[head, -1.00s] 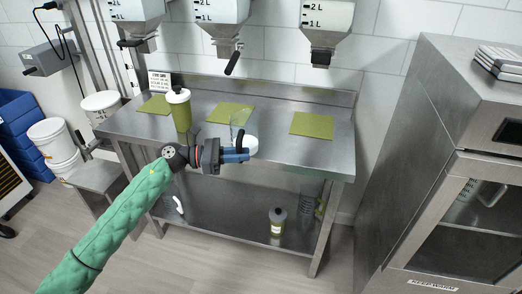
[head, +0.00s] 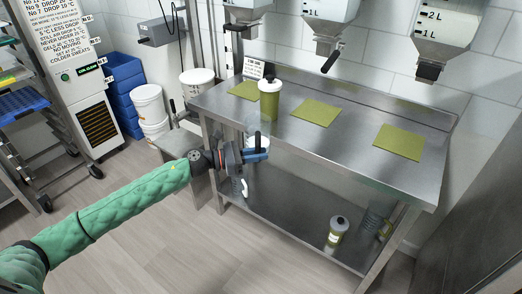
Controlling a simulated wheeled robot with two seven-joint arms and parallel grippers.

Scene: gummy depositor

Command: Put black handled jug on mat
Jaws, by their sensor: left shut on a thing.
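My left gripper (head: 256,156) is shut on a clear jug (head: 252,128) with a black handle, in front of the steel table's left front edge. The jug is see-through and its outline is faint; the gripper hides part of it. Three flat green mats lie on the tabletop: a left mat (head: 243,90), a middle mat (head: 316,112) and a right mat (head: 400,142). No jug stands on the middle or right mat. My right gripper is not in view.
Hoppers (head: 440,40) hang above. The lower shelf holds another bottle (head: 337,234) and a clear container (head: 373,220). White buckets (head: 148,105) stand at left.

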